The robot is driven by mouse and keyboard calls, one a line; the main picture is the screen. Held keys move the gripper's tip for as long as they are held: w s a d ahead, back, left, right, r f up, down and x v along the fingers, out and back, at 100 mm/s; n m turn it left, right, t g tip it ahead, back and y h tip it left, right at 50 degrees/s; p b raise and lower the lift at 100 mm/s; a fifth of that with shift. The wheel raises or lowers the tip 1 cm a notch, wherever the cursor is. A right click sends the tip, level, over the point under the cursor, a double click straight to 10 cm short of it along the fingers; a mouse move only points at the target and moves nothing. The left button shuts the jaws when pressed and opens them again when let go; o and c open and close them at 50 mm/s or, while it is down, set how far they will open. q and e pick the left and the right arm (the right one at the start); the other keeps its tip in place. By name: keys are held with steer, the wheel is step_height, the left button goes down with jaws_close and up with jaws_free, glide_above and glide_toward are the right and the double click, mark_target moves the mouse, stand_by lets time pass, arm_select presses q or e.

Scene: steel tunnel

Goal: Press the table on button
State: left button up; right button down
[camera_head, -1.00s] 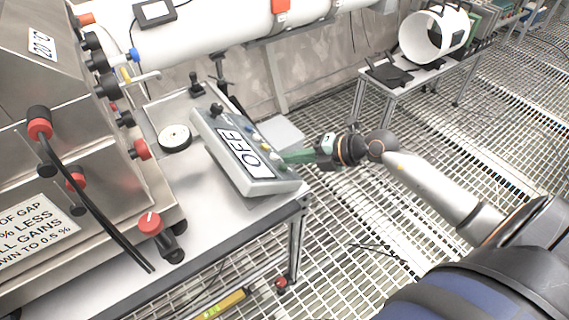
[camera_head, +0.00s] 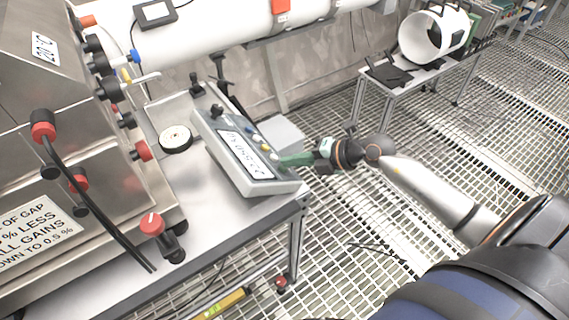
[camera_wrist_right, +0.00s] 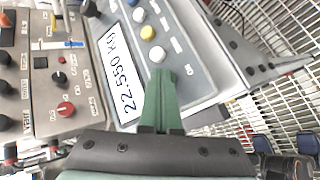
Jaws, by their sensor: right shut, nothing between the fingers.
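The grey control box (camera_head: 270,188) sits tilted on the steel table (camera_head: 200,228). Its display (camera_head: 241,152) shows digits; in the right wrist view the display (camera_wrist_right: 119,68) reads "22.550 kg". A row of buttons beside the display holds a blue button (camera_wrist_right: 139,15), a yellow button (camera_wrist_right: 147,33) and a white button (camera_wrist_right: 157,54). My right gripper (camera_head: 284,160) has green fingers, shut and empty. In the right wrist view the fingertips (camera_wrist_right: 164,76) are right by the white button; I cannot tell whether they touch it. My left gripper is not in view.
A steel cabinet with black and red knobs (camera_head: 43,132) stands at the left. A white pipe (camera_head: 215,35) runs along the wall. Grating floor (camera_head: 350,215) is open to the right.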

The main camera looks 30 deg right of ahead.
steer(key=shift+d+r+p, duration=0.2)
steer(key=shift+r+p, duration=0.1)
steer(key=shift+d+r+p, duration=0.25)
steer(key=shift+r+p, duration=0.15)
steer(key=shift+r, duration=0.05)
steer(key=d+r+p, duration=0.1)
steer(key=r, duration=0.1)
steer(key=d+r+p, duration=0.1)
steer(key=d+r, duration=0.1)
steer(key=shift+w+p, duration=0.15)
steer(key=shift+p, duration=0.2)
steer(key=shift+a, duration=0.15)
stand_by(0.4)
